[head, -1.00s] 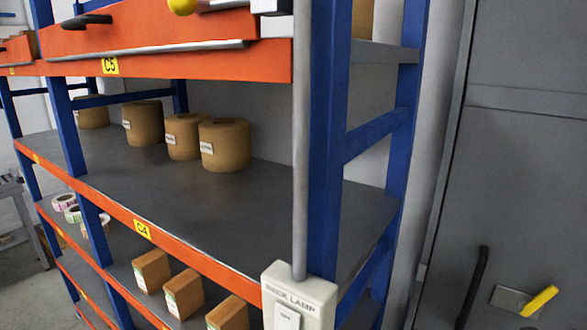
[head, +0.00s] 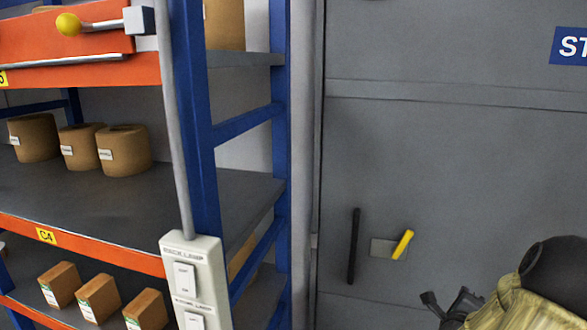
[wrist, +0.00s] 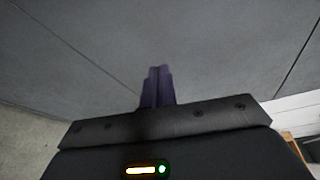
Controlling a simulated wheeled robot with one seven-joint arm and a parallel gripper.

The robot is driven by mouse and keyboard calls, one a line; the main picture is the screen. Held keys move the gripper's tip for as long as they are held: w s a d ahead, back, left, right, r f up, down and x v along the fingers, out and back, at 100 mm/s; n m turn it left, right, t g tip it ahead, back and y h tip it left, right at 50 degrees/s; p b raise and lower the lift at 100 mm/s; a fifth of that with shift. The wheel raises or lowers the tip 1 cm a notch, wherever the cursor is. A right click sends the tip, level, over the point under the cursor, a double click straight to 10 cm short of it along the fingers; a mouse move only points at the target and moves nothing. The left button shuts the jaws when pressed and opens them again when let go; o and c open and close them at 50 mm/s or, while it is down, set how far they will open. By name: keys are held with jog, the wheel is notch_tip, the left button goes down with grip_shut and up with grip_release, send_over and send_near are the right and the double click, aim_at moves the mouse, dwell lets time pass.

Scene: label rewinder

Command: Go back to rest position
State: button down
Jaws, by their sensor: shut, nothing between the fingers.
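My gripper (wrist: 158,72) shows in the wrist view with its two dark purple fingers together, shut and empty. It points toward a plain grey surface with thin dark seams, and no object touches the fingertips. In the head view, part of my arm shows at the lower right corner, in front of the grey door (head: 450,170). The gripper's fingers cannot be made out clearly there.
A blue and orange rack (head: 190,100) stands at left with brown rolls (head: 124,150) and boxes (head: 98,298). A lamp switch box (head: 195,275) hangs on its front post. The door has a black handle (head: 354,245) and a yellow lever (head: 403,244).

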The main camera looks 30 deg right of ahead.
jog(key=w+a+f+n+y, duration=0.2)
jog(key=w+a+n+y, duration=0.3)
jog(key=w+a+n, duration=0.45)
jog(key=w+a+f+n+y, duration=0.3)
jog(key=w+a+n+y, duration=0.3)
jog(key=a, duration=0.7)
jog(key=s+a+n+g+y, duration=0.1)
jog(key=s+a+n+g, duration=0.2)
jog(key=a+n, duration=0.5)
jog(key=s+a+n+g+y, duration=0.2)
jog(key=s+a+n, duration=0.4)
jog(key=a, duration=1.1)
jog(key=n, duration=0.3)
jog(key=shift+a+r+g, duration=0.15)
jog(key=shift+g, duration=0.25)
